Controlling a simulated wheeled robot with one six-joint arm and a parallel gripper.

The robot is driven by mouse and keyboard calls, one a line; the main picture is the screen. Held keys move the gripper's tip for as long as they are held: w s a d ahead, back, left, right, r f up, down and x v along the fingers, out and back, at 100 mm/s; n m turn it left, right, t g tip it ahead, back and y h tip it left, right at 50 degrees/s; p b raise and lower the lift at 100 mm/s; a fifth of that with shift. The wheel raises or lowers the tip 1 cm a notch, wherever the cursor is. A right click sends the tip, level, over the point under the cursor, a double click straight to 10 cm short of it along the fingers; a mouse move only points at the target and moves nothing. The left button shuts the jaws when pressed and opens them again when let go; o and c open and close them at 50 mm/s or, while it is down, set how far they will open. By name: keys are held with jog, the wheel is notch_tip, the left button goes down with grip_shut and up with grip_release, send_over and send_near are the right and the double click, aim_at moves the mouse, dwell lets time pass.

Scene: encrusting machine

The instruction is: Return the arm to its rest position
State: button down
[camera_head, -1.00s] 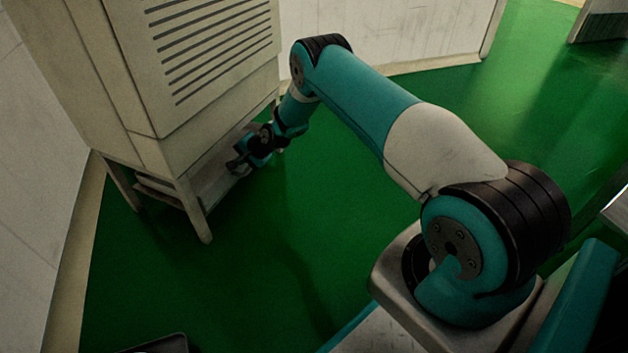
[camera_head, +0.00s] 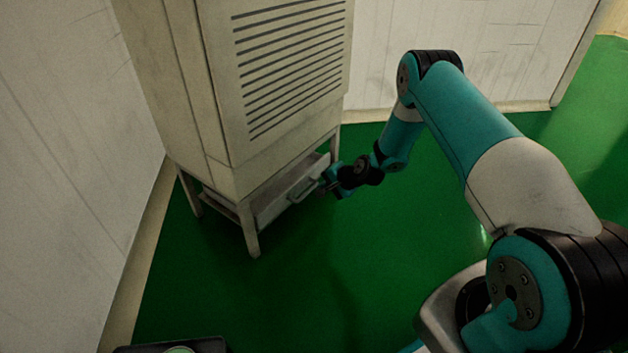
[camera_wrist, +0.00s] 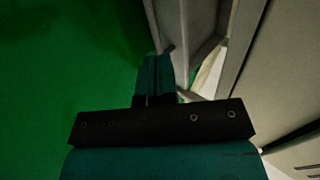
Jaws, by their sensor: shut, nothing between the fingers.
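My gripper (camera_head: 324,183) is at the end of my teal and black arm, low beside the front of the beige machine (camera_head: 290,80). In the wrist view my gripper (camera_wrist: 159,62) shows its two teal fingers side by side, shut with nothing between them. A drawer-like tray (camera_head: 275,204) with a handle (camera_head: 305,190) sits under the machine, just left of my gripper. I cannot tell whether the fingertips touch the handle. My arm is bent, reaching out and down from the right.
The machine stands on legs (camera_head: 250,232) at left, with a slatted panel above. Green floor (camera_head: 390,230) is clear in front. White walls (camera_head: 60,150) stand left and behind. A dark tray edge (camera_head: 205,344) shows at the bottom left.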

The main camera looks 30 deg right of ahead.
jog(key=s+a+r+n+g+y+p, duration=0.1)
jog(key=a+r+n+p, duration=0.2)
jog(key=r, duration=0.6)
jog(key=s+a+r+n+g, duration=0.1)
jog(key=a+r+n, duration=0.1)
jog(key=a+r, duration=0.55)
jog(key=s+a+r+n+g+p, duration=0.1)
jog(key=s+a+r+n, duration=0.2)
jog(key=s+r, duration=0.35)
jog(key=s+a+r+n+g+p, duration=0.2)
jog(key=s+a+r+n, duration=0.15)
jog(key=r, duration=0.65)
jog(key=s+a+r+n+g+p, duration=0.1)
jog(key=s+r+n+p, duration=0.15)
jog(key=s+r, duration=0.45)
jog(key=s+a+r+n+g+h+p, duration=0.1)
jog(key=s+r+n, duration=0.25)
jog(key=s, duration=0.75)
jog(key=s+a+r+n+g+p, duration=0.1)
jog(key=s+r+n+p, duration=0.1)
jog(key=s+r, duration=0.55)
notch_tip(320, 180, up, 35)
jog(key=p, duration=3.6)
jog(key=shift+s+a+p, duration=0.2)
jog(key=shift+s+p, duration=0.2)
jog(key=shift+s, duration=0.05)
